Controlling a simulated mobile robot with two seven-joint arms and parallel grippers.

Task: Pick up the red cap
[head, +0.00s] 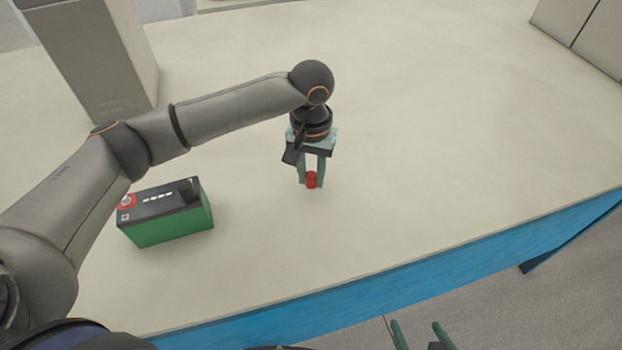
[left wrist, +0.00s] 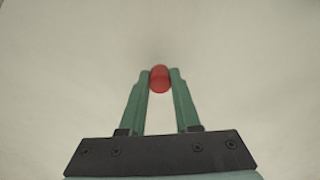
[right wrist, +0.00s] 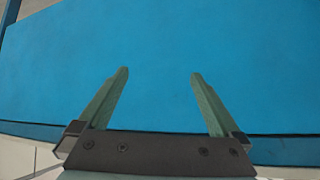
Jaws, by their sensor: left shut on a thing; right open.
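The red cap (head: 312,179) is small and round and sits between the fingertips of my left gripper (head: 312,182), near the middle of the table. In the left wrist view the cap (left wrist: 159,79) is pinched between the two green fingers of that gripper (left wrist: 160,80). I cannot tell whether the cap touches the table. My right gripper (right wrist: 160,80) is open and empty in front of the blue table side. Its fingertips (head: 418,330) also show at the bottom of the head view, below the table's front edge.
A green battery (head: 172,231) with a black top, a red terminal ring and a black cap stands on the table (head: 420,150) at the left. A tall grey box (head: 100,70) stands behind it. Grey boxes (head: 580,35) are at the far right. The table's middle and right are clear.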

